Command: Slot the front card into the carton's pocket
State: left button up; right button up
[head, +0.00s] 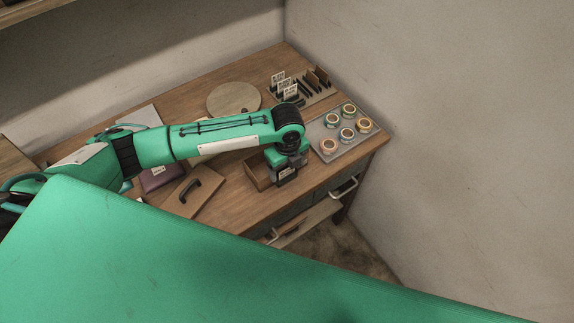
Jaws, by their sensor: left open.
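Several white printed cards stand in a row in a slotted rack at the back right of the table. The front card (290,92) is nearest me in that row. A brown open-topped box (256,175), which looks like the carton, sits near the table's front edge. My left gripper (285,179) points down over the right side of this box and hides part of it; its jaws are open. I cannot tell whether it touches the box. The carton's pocket cannot be made out. My right gripper is not in view.
A grey tray (318,134) holds several tape rolls at the right. A round wooden board (234,97) lies at the back. A wooden block with a black handle (187,190) and a purple item (157,176) lie at the left. A drawer (306,222) stands open below the table's front.

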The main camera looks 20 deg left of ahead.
aim_at(287, 169)
pick_arm(q)
jog(key=shift+r, duration=0.1)
notch_tip(287, 169, up, 14)
jog(key=b, duration=0.3)
jog(key=shift+f, duration=0.2)
jog(key=shift+f, duration=0.1)
